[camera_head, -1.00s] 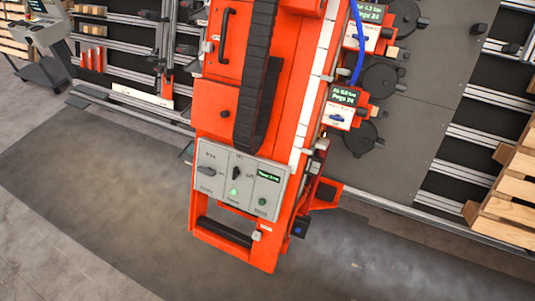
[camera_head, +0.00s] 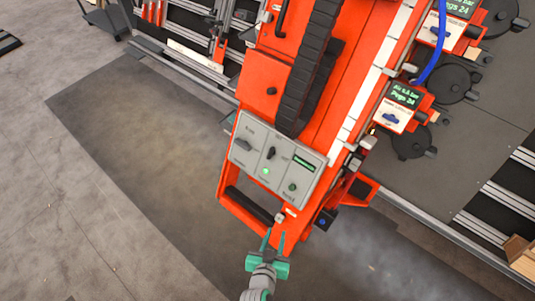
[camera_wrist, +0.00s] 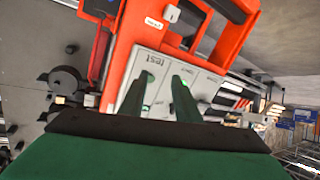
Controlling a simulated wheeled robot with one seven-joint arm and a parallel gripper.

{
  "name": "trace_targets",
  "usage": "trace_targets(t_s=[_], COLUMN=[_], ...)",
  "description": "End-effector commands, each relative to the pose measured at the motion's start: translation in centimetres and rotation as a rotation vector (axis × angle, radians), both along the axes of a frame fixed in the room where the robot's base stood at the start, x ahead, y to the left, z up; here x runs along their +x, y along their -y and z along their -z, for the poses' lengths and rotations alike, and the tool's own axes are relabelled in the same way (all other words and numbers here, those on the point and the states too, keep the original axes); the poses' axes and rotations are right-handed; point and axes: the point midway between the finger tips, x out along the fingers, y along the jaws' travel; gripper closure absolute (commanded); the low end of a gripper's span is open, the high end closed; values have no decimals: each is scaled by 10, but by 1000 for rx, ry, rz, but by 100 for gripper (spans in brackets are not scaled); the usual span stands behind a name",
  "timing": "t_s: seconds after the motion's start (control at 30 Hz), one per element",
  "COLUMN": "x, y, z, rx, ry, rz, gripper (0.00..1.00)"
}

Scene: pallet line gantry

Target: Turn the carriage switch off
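A grey control panel (camera_head: 250,172) sits on the lower end of the orange carriage (camera_head: 262,85). The labels are too small to read, so I cannot tell surely which is the carriage switch. My gripper (camera_head: 274,238) is open and empty, below the panel and apart from it. In the wrist view, its green fingers (camera_wrist: 163,80) overlap the panel (camera_wrist: 152,62) and partly hide its controls.
A black handle bar (camera_head: 250,205) crosses the carriage's lower end, between gripper and panel in the head view. Orange units with displays (camera_head: 402,105) and a blue hose (camera_head: 432,62) stand at right. Open floor (camera_head: 120,190) lies at left.

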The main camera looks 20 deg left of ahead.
Motion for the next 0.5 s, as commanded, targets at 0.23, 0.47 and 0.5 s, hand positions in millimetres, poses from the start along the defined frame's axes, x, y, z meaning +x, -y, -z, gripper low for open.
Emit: trace_targets(t_s=[0.23,0.47,0.5], x=[81,141,149], y=[-47,-96,-105], z=[-3,-38,-46], rx=[-33,-30,-26], ry=[-2,41,52], rz=[89,233,260], gripper=[70,70,70])
